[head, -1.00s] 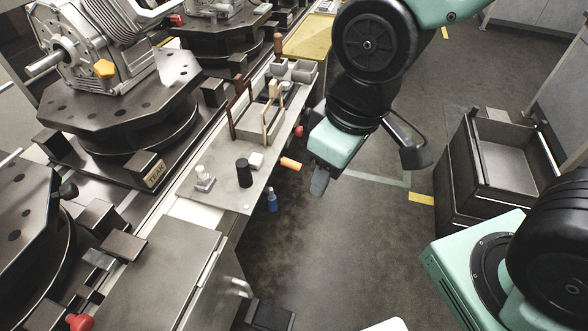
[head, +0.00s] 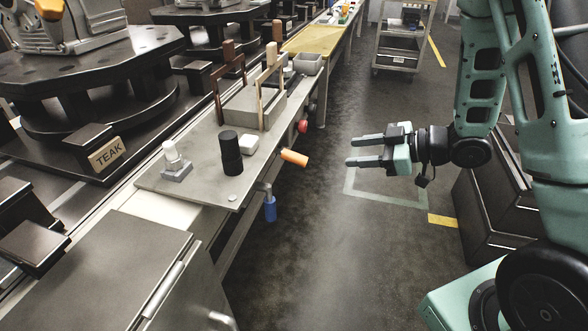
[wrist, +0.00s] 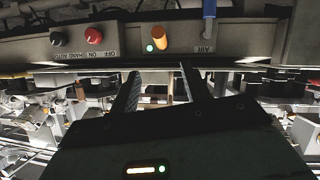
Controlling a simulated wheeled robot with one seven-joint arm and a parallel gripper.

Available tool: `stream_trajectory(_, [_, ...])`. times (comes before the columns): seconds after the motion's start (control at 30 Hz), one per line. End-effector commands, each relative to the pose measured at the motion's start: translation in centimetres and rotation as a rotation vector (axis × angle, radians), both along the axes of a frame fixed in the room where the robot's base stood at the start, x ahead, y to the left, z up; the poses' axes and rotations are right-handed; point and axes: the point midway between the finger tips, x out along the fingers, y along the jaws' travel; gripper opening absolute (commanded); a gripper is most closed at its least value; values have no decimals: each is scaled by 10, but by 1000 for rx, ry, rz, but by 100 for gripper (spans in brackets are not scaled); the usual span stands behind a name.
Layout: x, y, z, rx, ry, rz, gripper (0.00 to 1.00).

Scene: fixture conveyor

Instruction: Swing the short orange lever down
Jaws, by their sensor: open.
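The short orange lever (head: 294,158) sticks out from the front edge of the bench, roughly level. It shows nearly end-on in the wrist view (wrist: 159,38), with a small green light beside its base. My gripper (head: 355,151) is open and empty to the right of the lever, its fingers pointing at the bench, with a clear gap between. In the wrist view my two fingers (wrist: 160,73) stand apart, and the lever appears beyond their tips.
A blue handle (head: 270,208) hangs below the bench edge near the lever; its panel reads AIR. A red knob (head: 302,127) and a black knob (wrist: 57,38) share the front panel. A wooden frame (head: 268,85) and black cylinder (head: 231,153) stand on the bench. Floor beside it is clear.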

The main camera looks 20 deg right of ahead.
Motion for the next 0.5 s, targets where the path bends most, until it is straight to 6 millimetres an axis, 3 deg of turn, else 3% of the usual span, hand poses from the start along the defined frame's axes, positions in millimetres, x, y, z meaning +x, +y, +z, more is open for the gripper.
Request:
stream_trajectory(0.17, [11,13,-8,6,-3,9,47])
stream_trajectory(0.5, [55,60,-34,4,-3,9,47])
